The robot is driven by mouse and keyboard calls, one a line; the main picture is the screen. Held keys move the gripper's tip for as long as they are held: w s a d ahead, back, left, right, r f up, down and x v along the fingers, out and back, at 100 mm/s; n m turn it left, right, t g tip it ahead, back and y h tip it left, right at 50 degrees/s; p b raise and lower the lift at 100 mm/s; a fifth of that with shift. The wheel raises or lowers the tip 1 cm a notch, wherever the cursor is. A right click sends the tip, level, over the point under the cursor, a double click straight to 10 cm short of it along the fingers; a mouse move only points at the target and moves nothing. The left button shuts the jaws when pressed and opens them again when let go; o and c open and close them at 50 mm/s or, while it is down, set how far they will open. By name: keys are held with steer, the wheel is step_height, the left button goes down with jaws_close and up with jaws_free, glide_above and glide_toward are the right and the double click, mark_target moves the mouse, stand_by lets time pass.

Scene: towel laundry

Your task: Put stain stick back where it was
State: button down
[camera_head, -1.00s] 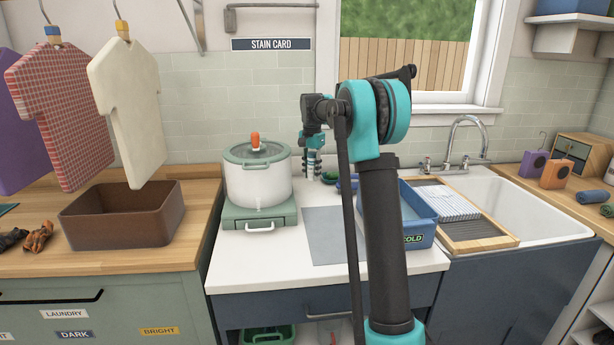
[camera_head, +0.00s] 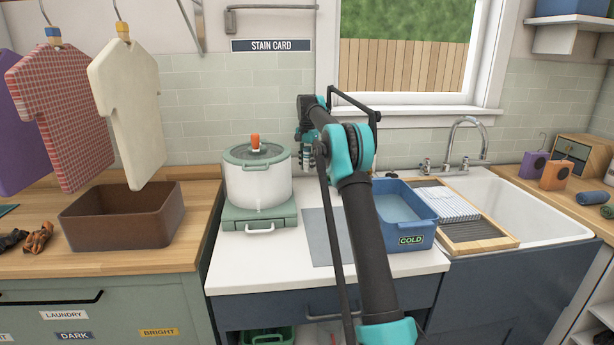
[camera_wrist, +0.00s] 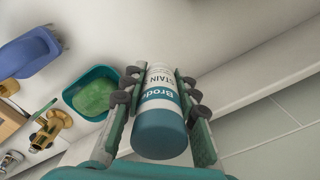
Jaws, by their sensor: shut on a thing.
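In the head view my gripper (camera_head: 307,152) is near the back wall, right of the white pot. My own arm partly covers it there, and the stick cannot be made out clearly.
The white pot (camera_head: 258,185) stands on a green base left of my gripper. The blue COLD basin (camera_head: 421,236) is to the right. A teal dish with green contents (camera_wrist: 93,94) and a brass fitting (camera_wrist: 50,130) lie left of the stick in the wrist view. A grey mat (camera_head: 318,240) lies in front.

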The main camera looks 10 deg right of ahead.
mark_target(307, 183)
steer(key=shift+w+f, duration=0.2)
steer(key=shift+f, duration=2.2)
steer(key=shift+f, duration=0.25)
steer(key=c, duration=1.2)
jaws_free()
steer(key=shift+o, duration=0.2)
steer(key=shift+d+r, duration=0.2)
steer(key=shift+r, duration=3.6)
